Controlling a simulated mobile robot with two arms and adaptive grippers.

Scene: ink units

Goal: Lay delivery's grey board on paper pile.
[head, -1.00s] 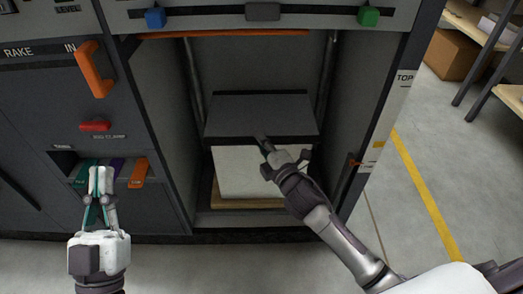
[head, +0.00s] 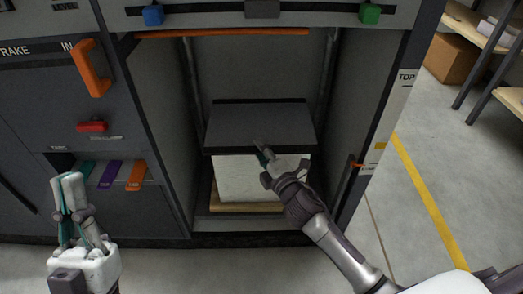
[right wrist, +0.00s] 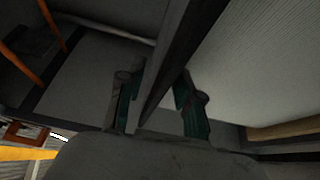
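The grey board (head: 262,122) lies flat inside the open delivery bay, over the white paper pile (head: 240,180). My right gripper (head: 265,160) is at the board's front edge; in the right wrist view its fingers (right wrist: 158,100) stand on either side of that edge and hold it. The pile's pale layered side also shows there (right wrist: 255,65). The board hides the pile's top in the head view, and I cannot tell whether they touch. My left gripper (head: 68,180) is in front of the panel at left, apart from the board; its finger gap is unclear.
The pile stands on a wooden base (head: 225,207). Dark bay walls rise on both sides, and an orange bar (head: 222,32) crosses the top. Teal, purple (head: 110,174) and orange tabs sit in a slot beside my left gripper. Open floor lies right.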

